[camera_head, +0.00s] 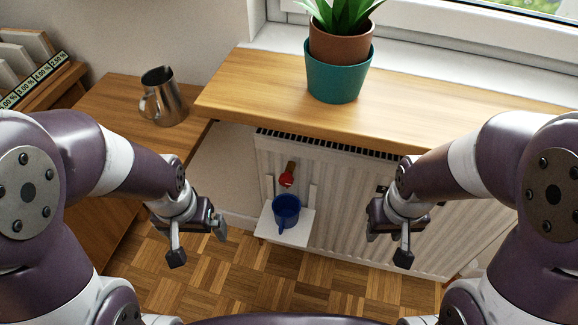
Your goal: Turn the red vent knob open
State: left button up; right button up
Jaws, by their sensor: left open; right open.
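The red vent knob (286,180) sits on a short brass stem at the upper left of the white radiator (345,195), below the wooden sill. A blue mug (286,211) stands just below the knob on a small white shelf (298,233). My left gripper (198,243) is open and empty, to the left of the knob and mug and apart from both. My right gripper (388,243) is open and empty, in front of the radiator to the right of the knob. Nothing covers the knob in this view.
The wooden sill (400,108) juts out above the radiator and carries a potted plant (338,75) in a teal pot. A metal pitcher (163,97) stands on the wooden surface at left. A rack with price labels (38,80) is at far left.

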aim_at(287, 179)
jog(key=k+j, duration=0.1)
jog(key=j, duration=0.85)
jog(key=k+j, duration=0.15)
jog(key=j, duration=0.75)
jog(key=k+z, duration=0.05)
